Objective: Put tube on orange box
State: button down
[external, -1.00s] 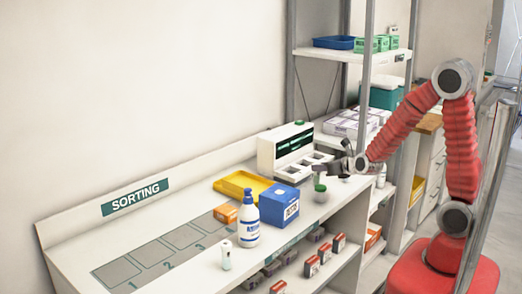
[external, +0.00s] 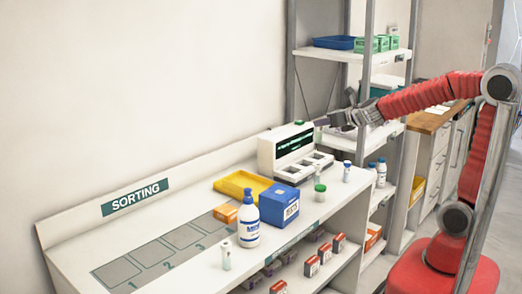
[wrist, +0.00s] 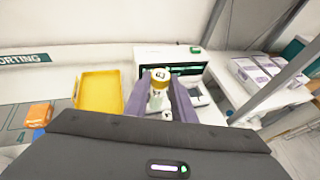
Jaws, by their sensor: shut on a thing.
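My gripper (external: 322,122) is raised in the air above the right part of the white bench, by the white machine. In the wrist view its purple fingers (wrist: 160,97) are shut on the tube (wrist: 162,77), which shows a round pale-yellow end with a dark mark. The tube cannot be made out in the external view. The small orange box (external: 224,213) lies on the bench between the yellow tray and the blue-capped bottle. It also shows at the left of the wrist view (wrist: 38,115), well away from my gripper.
The white machine (external: 290,150) stands at the back. A yellow tray (external: 232,183), a blue box (external: 279,204) and a blue-capped bottle (external: 246,225) surround the orange box. A green-capped jar (external: 320,193) and small vial (external: 347,172) stand to the right. Numbered squares at left are clear.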

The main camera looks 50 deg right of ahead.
jog(key=w+a+r+n+y, duration=0.25)
jog(key=w+a+y, duration=0.2)
jog(key=a, duration=0.35)
jog(key=w+a+r+n+g+y, duration=0.1)
jog(key=w+a+n+y, duration=0.3)
jog(key=a, duration=0.3)
jog(key=w+a+r+n+y, duration=0.2)
jog(key=w+a+n+y, duration=0.1)
jog(key=w+a, duration=0.4)
jog(key=a+f+n+g+y, duration=0.2)
jog(key=a+n+g+y, duration=0.25)
jog(key=a, duration=0.65)
notch_tip(320, 180, down, 11)
jog(key=shift+s+n+h, duration=0.3)
jog(key=shift+s+h, duration=0.05)
jog(key=shift+h, duration=0.05)
notch_tip(320, 180, down, 6)
jog(key=shift+f, duration=1.9)
